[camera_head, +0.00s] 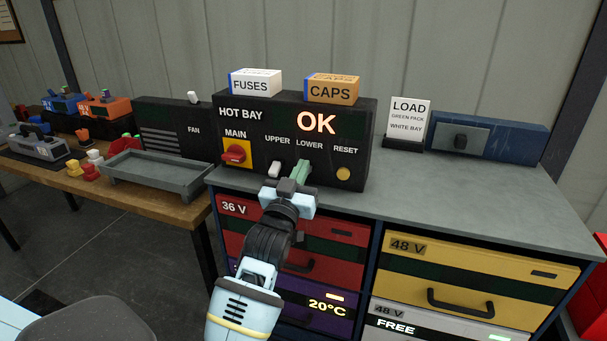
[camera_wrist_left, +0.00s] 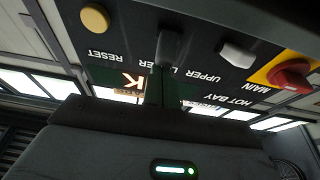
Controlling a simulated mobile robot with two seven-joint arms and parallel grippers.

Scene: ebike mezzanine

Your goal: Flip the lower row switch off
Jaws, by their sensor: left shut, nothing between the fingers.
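The black HOT BAY panel (camera_head: 234,130) stands on the grey bench top and its display reads OK in orange-red. The lower row switch (camera_wrist_left: 170,45) shows as a dark grey lever in the left wrist view, beside the LOWER label; in the head view my fingers cover it. The upper switch (camera_head: 274,169) is a white lever just to its left. My left gripper (camera_head: 299,174) is shut and empty, its fingertips at the lower switch. The fingers (camera_wrist_left: 161,88) point at the lever in the wrist view; I cannot tell whether they touch it. My right gripper is not in view.
The red MAIN knob (camera_head: 234,153) and yellow RESET button (camera_head: 343,173) flank the switches. FUSES (camera_head: 255,84) and CAPS (camera_head: 332,89) boxes sit on the panel. A LOAD card (camera_head: 407,121) stands right. Drawers (camera_head: 473,261) lie below.

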